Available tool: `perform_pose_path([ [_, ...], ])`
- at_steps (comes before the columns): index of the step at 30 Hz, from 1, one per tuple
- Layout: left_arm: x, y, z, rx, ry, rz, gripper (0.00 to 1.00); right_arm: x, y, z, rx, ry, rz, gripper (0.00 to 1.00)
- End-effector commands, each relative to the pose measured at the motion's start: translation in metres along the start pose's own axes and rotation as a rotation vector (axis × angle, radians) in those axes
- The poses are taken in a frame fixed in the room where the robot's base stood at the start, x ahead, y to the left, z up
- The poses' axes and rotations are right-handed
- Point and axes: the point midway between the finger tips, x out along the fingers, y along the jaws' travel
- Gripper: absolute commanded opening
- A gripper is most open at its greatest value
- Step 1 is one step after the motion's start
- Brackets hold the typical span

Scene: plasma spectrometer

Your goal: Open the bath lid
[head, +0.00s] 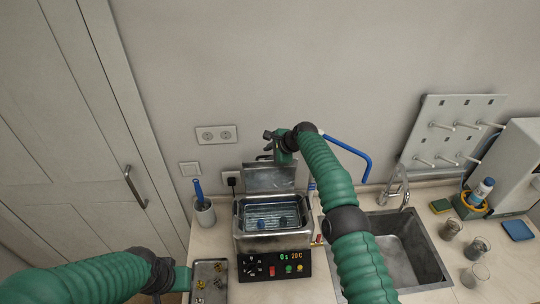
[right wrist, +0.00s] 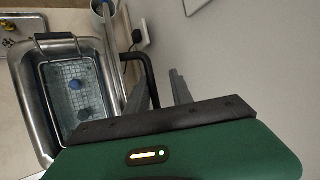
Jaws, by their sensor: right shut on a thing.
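The metal bath (head: 238,222) stands on the counter, with a wire basket holding blue-capped items inside. Its lid (head: 270,178) is raised, standing roughly upright at the bath's back edge, and the bath is uncovered. In the right wrist view the lid (right wrist: 113,60) shows edge-on beside the bath opening. My right gripper (head: 268,148) is at the top of the lid, shut on its black handle (right wrist: 147,70); the exact grip is partly hidden. My left gripper (head: 182,279) is low at the left, near a metal tray; its fingers are not clear.
The metal tray (head: 210,264) with small parts lies left of the bath's control panel (head: 285,269). A sink (head: 410,250) and several beakers are to the right. The wall is close behind the lid.

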Motion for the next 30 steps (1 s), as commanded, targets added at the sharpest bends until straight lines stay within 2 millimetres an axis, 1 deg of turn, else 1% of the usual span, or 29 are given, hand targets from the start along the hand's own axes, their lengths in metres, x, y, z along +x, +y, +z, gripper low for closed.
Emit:
perform_pose_path([
  [1, 0.001, 0.000, 0.000, 0.000, 0.000, 0.000, 0.36, 0.003, 0.000, -0.004, -0.008, 0.009, -0.009, 0.19],
  [8, 0.001, 0.000, 0.000, 0.000, 0.000, 0.000, 0.36, 0.004, 0.001, -0.005, -0.007, 0.010, -0.006, 0.19],
  [11, 0.004, 0.000, 0.001, 0.000, 0.000, 0.000, 0.36, 0.003, 0.001, -0.005, -0.007, 0.009, -0.006, 0.19],
  [14, 0.013, 0.000, 0.003, 0.000, 0.000, 0.000, 0.36, -0.002, 0.001, -0.006, -0.007, 0.008, -0.006, 0.19],
  [17, 0.024, 0.000, 0.006, 0.000, 0.000, 0.000, 0.36, -0.012, 0.002, -0.006, -0.006, 0.008, -0.008, 0.19],
  [20, 0.038, 0.000, 0.009, 0.000, 0.000, 0.000, 0.36, -0.031, 0.003, -0.006, -0.008, 0.010, -0.014, 0.19],
  [23, 0.053, 0.000, 0.013, 0.000, 0.000, 0.000, 0.36, -0.056, 0.004, -0.006, -0.006, 0.009, -0.019, 0.19],
  [26, 0.068, 0.000, 0.016, 0.000, 0.000, 0.000, 0.36, -0.088, 0.007, -0.007, -0.005, 0.009, -0.023, 0.19],
  [27, 0.074, 0.000, 0.018, 0.000, 0.000, 0.000, 0.36, -0.102, 0.007, -0.007, -0.004, 0.008, -0.025, 0.19],
  [30, 0.086, 0.000, 0.020, 0.000, 0.000, 0.000, 0.36, -0.132, 0.010, -0.005, -0.004, 0.005, -0.023, 0.19],
])
